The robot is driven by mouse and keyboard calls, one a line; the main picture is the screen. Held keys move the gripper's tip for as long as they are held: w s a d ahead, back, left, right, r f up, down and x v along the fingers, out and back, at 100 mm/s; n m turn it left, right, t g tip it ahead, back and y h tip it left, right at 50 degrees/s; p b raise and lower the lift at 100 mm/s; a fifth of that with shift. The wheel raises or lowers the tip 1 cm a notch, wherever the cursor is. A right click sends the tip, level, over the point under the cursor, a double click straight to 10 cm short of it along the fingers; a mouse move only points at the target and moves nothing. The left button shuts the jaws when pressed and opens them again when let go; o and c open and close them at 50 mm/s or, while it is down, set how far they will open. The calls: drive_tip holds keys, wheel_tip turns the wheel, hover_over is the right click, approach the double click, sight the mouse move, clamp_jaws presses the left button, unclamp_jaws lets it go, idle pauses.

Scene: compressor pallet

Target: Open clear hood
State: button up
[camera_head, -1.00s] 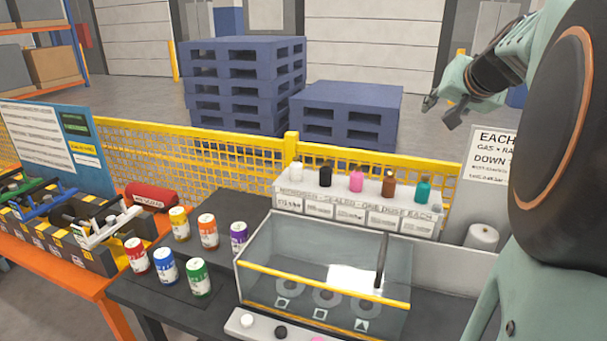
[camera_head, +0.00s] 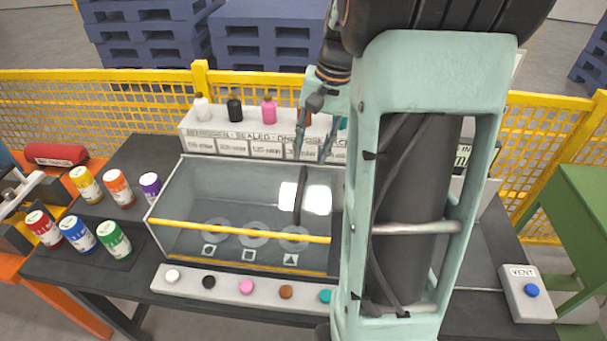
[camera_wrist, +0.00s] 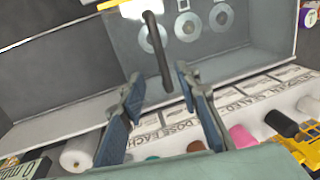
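The clear hood (camera_head: 185,200) is a see-through box on the dark bench with a yellow bar along its front; it looks down over the station. A dark upright handle (camera_head: 300,195) stands at its right part. In the wrist view the handle (camera_wrist: 157,50) shows just beyond the fingers, apart from them. My gripper (camera_head: 313,148) is above the back edge of the hood, behind the handle. The wrist view shows my gripper (camera_wrist: 160,92) open and empty, its fingers spread to either side of the handle's line. My arm hides the hood's right end.
A rack of several coloured bottles (camera_head: 235,110) stands close behind the hood, under my gripper. A button strip (camera_head: 215,286) lies in front. Coloured cans (camera_head: 75,233) stand left. A vent button box (camera_head: 527,293) is at the right. A yellow fence (camera_head: 555,150) runs behind.

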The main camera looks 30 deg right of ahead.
sight(301, 185)
drive_tip(key=f, duration=0.3)
drive_tip(key=a+f, duration=0.1)
drive_tip(key=f, duration=0.2)
drive_tip(key=w+f, duration=0.1)
drive_tip(key=f, duration=0.2)
drive_tip(key=shift+a+f+p, duration=0.35)
drive_tip(key=shift+f, duration=0.05)
clamp_jaws()
